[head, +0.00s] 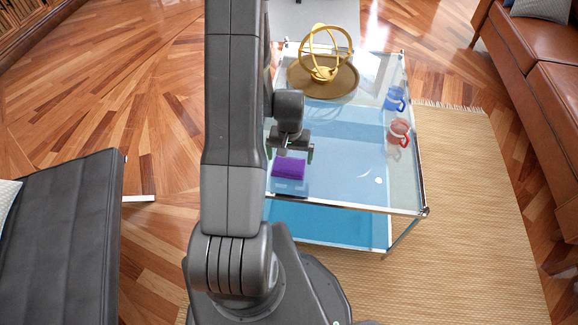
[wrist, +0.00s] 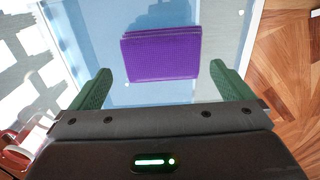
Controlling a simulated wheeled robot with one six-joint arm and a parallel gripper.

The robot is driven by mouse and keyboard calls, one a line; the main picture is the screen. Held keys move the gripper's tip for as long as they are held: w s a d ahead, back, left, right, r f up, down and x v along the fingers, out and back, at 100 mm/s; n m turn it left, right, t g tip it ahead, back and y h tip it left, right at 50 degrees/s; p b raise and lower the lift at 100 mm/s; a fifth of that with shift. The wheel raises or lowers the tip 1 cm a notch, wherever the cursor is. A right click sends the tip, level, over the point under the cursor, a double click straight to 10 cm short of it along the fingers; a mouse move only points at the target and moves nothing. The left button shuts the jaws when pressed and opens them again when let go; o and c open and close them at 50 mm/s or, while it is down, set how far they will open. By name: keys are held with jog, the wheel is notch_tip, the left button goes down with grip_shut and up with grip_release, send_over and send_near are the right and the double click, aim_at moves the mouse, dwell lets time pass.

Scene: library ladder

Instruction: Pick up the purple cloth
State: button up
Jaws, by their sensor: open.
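The purple cloth (head: 289,168) lies folded into a small rectangle on the glass-topped table (head: 335,190), near its front left part. In the wrist view the cloth (wrist: 162,54) lies ahead of the fingertips, roughly centred between them. My gripper (head: 293,152) is over the table just behind the cloth in the head view. It also shows in the wrist view (wrist: 160,85), with its two green fingers spread apart and nothing between them. The gap between fingers and cloth is hard to judge. My arm hides the table's left edge in the head view.
A gold armillary ornament (head: 323,70) stands on a round brown tray (head: 345,88) at the table's back. A dark bench (head: 70,235) is left, a brown sofa (head: 540,85) right.

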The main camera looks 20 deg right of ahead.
aim_at(288, 164)
jog(key=shift+w+a+f+b, duration=0.15)
jog(key=shift+f+b, duration=0.1)
jog(key=shift+f, duration=1.1)
jog(key=shift+w+f+b, duration=0.1)
jog(key=shift+f+b, duration=0.15)
jog(key=shift+f, duration=1.05)
jog(key=shift+c, duration=0.4)
jog(key=c, duration=0.7)
jog(key=shift+c, duration=0.2)
notch_tip(288, 164, up, 10)
jog(key=p, duration=0.2)
